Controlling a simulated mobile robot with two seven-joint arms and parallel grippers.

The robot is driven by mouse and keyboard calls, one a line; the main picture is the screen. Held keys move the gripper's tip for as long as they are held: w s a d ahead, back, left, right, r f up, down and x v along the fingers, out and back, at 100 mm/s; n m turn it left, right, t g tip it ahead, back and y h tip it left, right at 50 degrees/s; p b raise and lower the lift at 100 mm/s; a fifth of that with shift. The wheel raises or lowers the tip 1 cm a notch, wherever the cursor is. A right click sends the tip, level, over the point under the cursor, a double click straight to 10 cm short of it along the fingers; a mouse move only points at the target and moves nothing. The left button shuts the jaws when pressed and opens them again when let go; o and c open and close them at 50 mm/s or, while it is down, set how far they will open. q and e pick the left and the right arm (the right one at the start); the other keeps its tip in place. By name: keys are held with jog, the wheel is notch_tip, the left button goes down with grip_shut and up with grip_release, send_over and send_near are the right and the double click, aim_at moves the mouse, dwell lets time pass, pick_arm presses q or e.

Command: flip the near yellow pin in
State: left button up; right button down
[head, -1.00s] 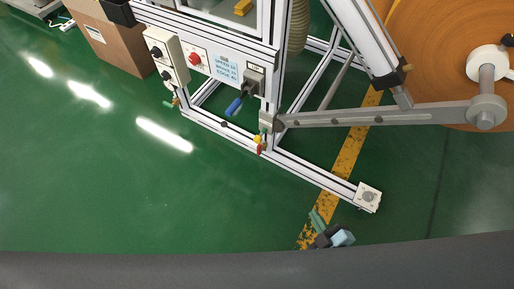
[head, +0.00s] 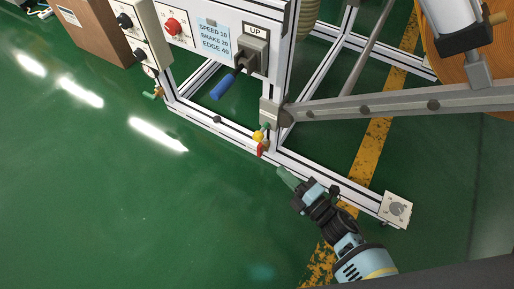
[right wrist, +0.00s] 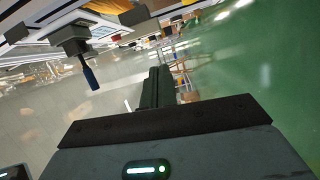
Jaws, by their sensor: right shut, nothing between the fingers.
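The near yellow pin (head: 257,136) is a small yellow piece on the machine's white frame post, just below the arm's grey pivot block. A small red piece (head: 263,148) hangs right below it, and a green bit shows just above. My right gripper (head: 282,172) is below and slightly right of the pin, apart from it, with its green fingers shut and empty. In the right wrist view the shut fingers (right wrist: 155,88) point away from the camera, and I cannot make out the pin there. My left gripper is not in view.
A grey swing arm (head: 370,105) reaches right from the post. A lever with a blue handle (head: 222,88) sticks out of the control panel (head: 205,30). The frame's low foot rail (head: 330,187) runs beside my right gripper. Green floor to the left is free.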

pick_arm(q)
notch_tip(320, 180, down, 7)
jog(key=b, duration=0.6)
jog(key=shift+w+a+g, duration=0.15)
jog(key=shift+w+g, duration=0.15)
pick_arm(e)
jog(key=w+a+f+n+y, duration=0.1)
jog(key=w+f+n, duration=0.1)
jog(key=f, duration=0.6)
jog(key=shift+w+a+g, duration=0.3)
jog(key=shift+w+g, duration=0.1)
jog(key=shift+w, duration=0.2)
